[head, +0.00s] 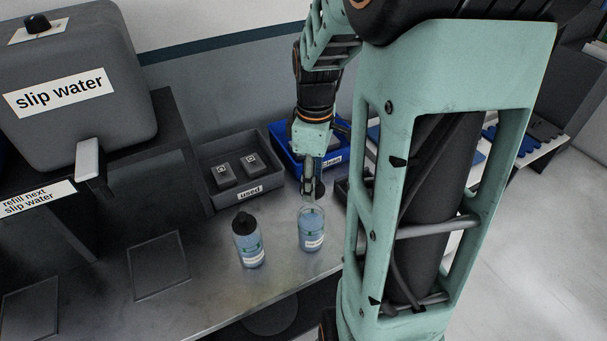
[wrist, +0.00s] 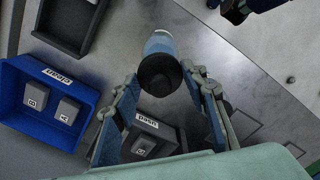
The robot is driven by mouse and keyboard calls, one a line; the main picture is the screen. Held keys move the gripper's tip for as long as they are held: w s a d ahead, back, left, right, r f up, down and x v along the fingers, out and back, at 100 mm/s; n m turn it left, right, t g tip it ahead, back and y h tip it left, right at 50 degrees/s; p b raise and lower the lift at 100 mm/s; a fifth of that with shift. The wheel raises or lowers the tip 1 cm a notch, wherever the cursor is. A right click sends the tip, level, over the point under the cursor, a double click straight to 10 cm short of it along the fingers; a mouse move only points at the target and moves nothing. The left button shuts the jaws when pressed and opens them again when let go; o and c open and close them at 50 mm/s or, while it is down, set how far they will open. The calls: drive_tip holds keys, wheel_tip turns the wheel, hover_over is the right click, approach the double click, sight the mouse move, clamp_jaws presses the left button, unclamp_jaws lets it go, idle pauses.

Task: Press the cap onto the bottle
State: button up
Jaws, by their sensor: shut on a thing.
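An uncapped clear bottle (head: 312,230) with blue liquid and a white label stands upright on the metal counter. My gripper (head: 311,192) points down directly over it. In the wrist view my gripper (wrist: 158,88) is shut on a round black cap (wrist: 158,74), its fingers on either side. The pale blue bottle (wrist: 160,42) shows just beyond the cap. A second bottle (head: 247,243), with a black cap on, stands to the left.
A grey "used" tray (head: 205,185) with two dark blocks and a blue "clean" tray (head: 284,158) stand behind the bottles. A dark empty tray (wrist: 72,45) is nearby. A grey slip water tank (head: 75,125) stands left.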

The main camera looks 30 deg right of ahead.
sight(312, 209)
drive_tip(key=shift+f+b, duration=2.45)
drive_tip(key=shift+f, duration=0.75)
drive_tip(key=shift+f, duration=0.15)
drive_tip(key=o, duration=0.9)
drive_tip(key=shift+o, duration=0.4)
drive_tip(key=o, duration=0.4)
